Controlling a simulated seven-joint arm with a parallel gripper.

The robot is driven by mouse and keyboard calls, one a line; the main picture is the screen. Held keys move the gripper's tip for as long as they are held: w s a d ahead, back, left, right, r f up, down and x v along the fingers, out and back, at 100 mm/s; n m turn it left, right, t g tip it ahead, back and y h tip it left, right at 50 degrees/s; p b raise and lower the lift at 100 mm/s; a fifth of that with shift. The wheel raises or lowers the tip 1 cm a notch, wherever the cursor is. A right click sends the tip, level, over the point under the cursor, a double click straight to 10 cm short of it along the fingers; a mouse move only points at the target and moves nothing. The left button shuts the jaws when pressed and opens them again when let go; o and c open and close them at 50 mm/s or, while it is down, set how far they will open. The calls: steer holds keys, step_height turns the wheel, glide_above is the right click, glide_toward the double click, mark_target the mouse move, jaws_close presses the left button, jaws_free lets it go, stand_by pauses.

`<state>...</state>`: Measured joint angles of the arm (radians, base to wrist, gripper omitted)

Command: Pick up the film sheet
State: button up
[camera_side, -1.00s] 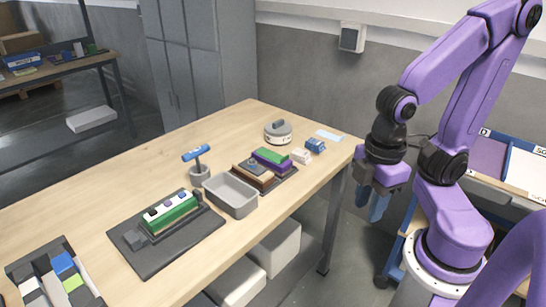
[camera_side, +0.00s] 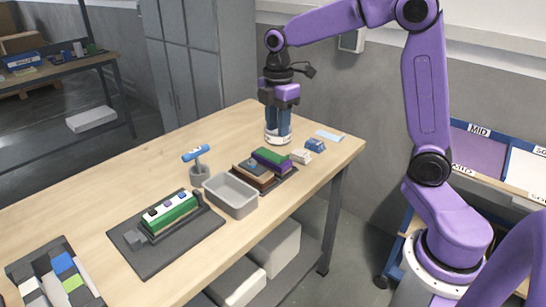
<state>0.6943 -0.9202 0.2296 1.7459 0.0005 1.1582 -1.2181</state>
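A thin pale blue sheet (camera_side: 329,136), which looks like the film sheet, lies flat near the table's right end. My gripper (camera_side: 278,133) points down to the left of the sheet, apart from it. Its blue fingers are at the round grey-and-white device, and they hide most of its upper part. The low rim of the device (camera_side: 277,141) shows below the fingertips. I cannot tell whether the fingers are closed on the device or only around it.
Small blue and white blocks (camera_side: 315,145) sit close in front of the sheet. A dark tray with stacked green, purple and brown blocks (camera_side: 270,158), a grey bin (camera_side: 231,196) and a blue-handled tool in a cup (camera_side: 199,172) stand nearer. The table's left-back area is clear.

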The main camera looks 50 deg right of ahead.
mark_target(271, 153)
steer(key=w+d+n, duration=0.1)
steer(key=w+d, duration=0.6)
steer(key=d, duration=0.3)
steer(key=f, duration=1.2)
steer(key=shift+s+d+f, duration=0.1)
steer(key=shift+d+f, duration=0.15)
steer(key=shift+d, duration=0.1)
steer(key=shift+d+f, duration=0.15)
steer(key=shift+f, duration=2.4)
jaws_close()
